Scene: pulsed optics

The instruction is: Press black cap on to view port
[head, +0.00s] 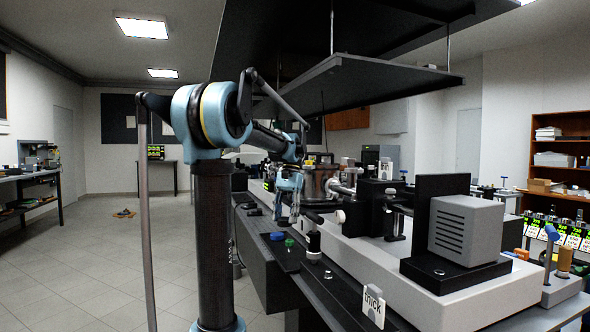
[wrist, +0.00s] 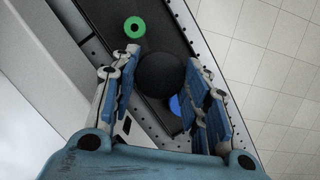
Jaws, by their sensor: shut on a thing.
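My gripper (wrist: 163,76) has its two blue-and-white fingers on either side of a round black cap (wrist: 160,74) in the wrist view and is shut on it. In the head view my gripper (head: 287,214) points down over the dark ledge along the near side of the optics table; the cap is too small to make out there. A silver cylindrical chamber (head: 318,184) stands just behind and right of the gripper. I cannot tell which fitting is the view port.
A green ring-shaped cap (wrist: 134,27) and a blue cap (wrist: 174,104) lie on the dark ledge (wrist: 168,42); the black cap partly hides the blue one. Mounts and a grey box (head: 466,229) crowd the table. A shelf (head: 365,82) hangs overhead.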

